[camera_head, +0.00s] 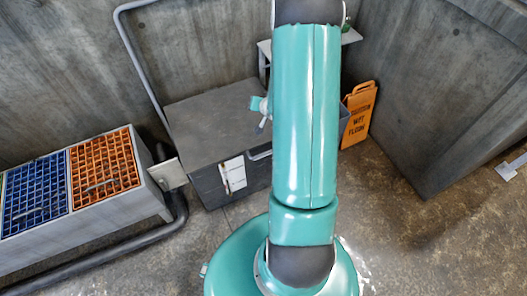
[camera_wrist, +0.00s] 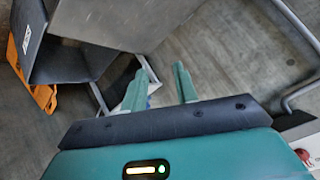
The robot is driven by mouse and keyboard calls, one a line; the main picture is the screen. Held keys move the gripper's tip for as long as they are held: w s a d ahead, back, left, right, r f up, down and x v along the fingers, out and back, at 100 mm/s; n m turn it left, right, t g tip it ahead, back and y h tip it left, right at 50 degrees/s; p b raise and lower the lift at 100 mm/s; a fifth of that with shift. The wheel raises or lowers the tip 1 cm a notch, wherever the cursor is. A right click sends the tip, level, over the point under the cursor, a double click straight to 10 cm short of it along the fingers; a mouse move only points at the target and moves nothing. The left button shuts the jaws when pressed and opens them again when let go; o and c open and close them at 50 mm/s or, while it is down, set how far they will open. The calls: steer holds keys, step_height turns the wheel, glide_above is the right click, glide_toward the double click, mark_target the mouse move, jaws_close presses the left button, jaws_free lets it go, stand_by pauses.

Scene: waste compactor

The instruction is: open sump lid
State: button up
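I cannot tell which cover is the sump lid. My gripper (camera_wrist: 160,80) is open, with its two teal fingers apart and nothing seen between them. In the head view my arm largely hides it; a small teal part (camera_head: 260,106) shows over the grey cabinet, right of the trough and apart from the grates. The grates are not recognisable in the wrist view.
The grey cabinet (camera_head: 205,125) stands in the middle, with white labels on its front. A dark pipe (camera_head: 180,208) runs along the floor by the trough. An orange wet-floor sign (camera_head: 358,115) stands right of my arm. Floor at the lower right is clear.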

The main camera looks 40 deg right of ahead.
steer(key=s+d+f+m+t, duration=0.2)
steer(key=s+f+m, duration=0.3)
steer(key=f, duration=0.9)
steer(key=m+t+h, duration=0.1)
steer(key=m+t, duration=0.3)
steer(key=m, duration=0.3)
glide_toward(265, 154)
steer(key=shift+h, duration=0.4)
steer(key=x, duration=1)
steer(key=shift+w+a+f, duration=0.1)
steer(key=shift+w+f, duration=0.15)
steer(key=shift+f, duration=0.05)
steer(key=shift+c, duration=0.2)
jaws_close()
